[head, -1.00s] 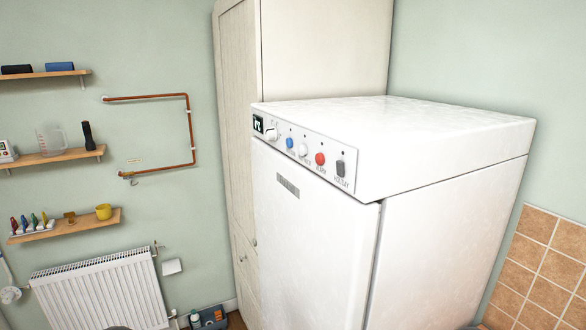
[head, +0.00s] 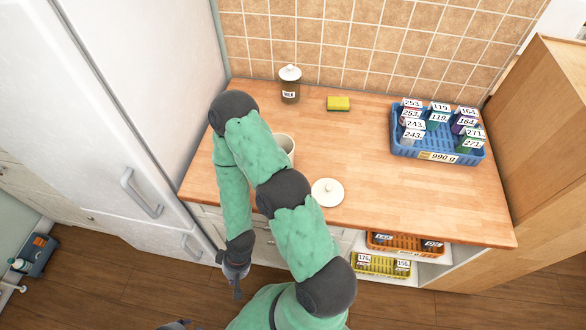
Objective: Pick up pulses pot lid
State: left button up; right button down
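A round white lid (head: 327,192) with a small knob lies flat on the wooden counter (head: 370,160), near its front edge. An open pale pot (head: 285,144) stands up and left of it, partly hidden behind my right arm; no label on it shows. A brown jar (head: 289,88) with a white lid on stands by the tiles; its label is too small to read surely. My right gripper (head: 237,286) hangs below the counter front, left of the loose lid and apart from it. Its fingers are too small to judge. A dark piece at the bottom edge may be my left gripper (head: 175,325).
A yellow-green sponge (head: 339,103) lies near the tiles. A blue basket (head: 436,155) of labelled packs stands on the right. Orange (head: 405,243) and yellow (head: 381,265) baskets sit on shelves below. A white fridge (head: 150,100) stands left. The counter right of the lid is clear.

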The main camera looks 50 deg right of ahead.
aim_at(328, 192)
jog(key=k+z, duration=0.2)
jog(key=z, duration=1.4)
